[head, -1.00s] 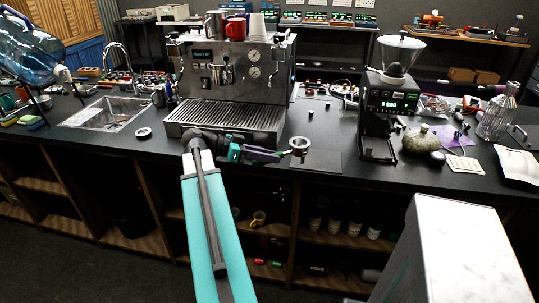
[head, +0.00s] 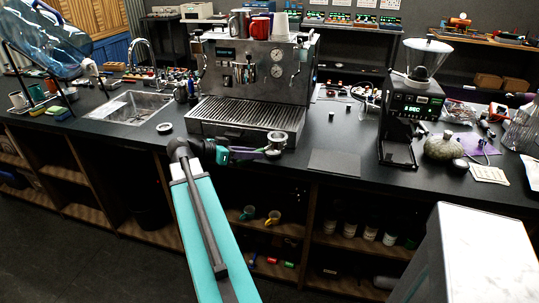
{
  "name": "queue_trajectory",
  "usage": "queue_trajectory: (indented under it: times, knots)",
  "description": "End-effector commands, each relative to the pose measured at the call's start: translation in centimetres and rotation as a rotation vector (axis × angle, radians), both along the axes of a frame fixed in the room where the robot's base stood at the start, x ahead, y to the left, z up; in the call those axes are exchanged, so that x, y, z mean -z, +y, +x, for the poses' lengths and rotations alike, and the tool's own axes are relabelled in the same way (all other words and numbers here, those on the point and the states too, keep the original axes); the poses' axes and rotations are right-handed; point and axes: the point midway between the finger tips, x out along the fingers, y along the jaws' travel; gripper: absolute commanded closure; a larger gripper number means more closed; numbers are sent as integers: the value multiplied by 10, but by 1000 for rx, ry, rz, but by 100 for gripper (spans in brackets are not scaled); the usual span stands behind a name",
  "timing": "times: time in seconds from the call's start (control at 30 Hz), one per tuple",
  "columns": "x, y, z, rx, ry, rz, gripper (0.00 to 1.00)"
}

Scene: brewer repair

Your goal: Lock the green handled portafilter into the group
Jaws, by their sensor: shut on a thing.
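The espresso machine (head: 250,88) stands at the back of the counter. Its group (head: 246,72) shows small and unclear on the front panel, above the drip tray (head: 235,115). My gripper (head: 238,154) is at the counter's front edge, shut on a portafilter. The portafilter's metal basket (head: 277,140) points right and lies in front of the drip tray's right corner, well below the group. Its handle (head: 256,153) is mostly hidden by the fingers; the visible part looks dark with a purple and greenish tint, so its colour is not clear.
A grinder (head: 410,105) stands right of the machine, with a dark mat (head: 335,163) between them. A small metal ring (head: 165,128) lies left of the drip tray. A sink (head: 130,106) is further left. A white-topped block (head: 475,240) is at front right.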

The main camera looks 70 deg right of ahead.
Motion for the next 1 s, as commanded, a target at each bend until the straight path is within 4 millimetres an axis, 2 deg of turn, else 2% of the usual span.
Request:
queue_trajectory:
  times: [0.1, 0.47, 0.77, 1.0]
  knots:
    - [2, 12, 33, -98, 0, -2, 100]
    - [8, 55, 130, -396, 2, -2, 100]
    - [14, 106, 211, -683, 0, -2, 100]
    - [17, 154, 271, -925, 0, -3, 100]
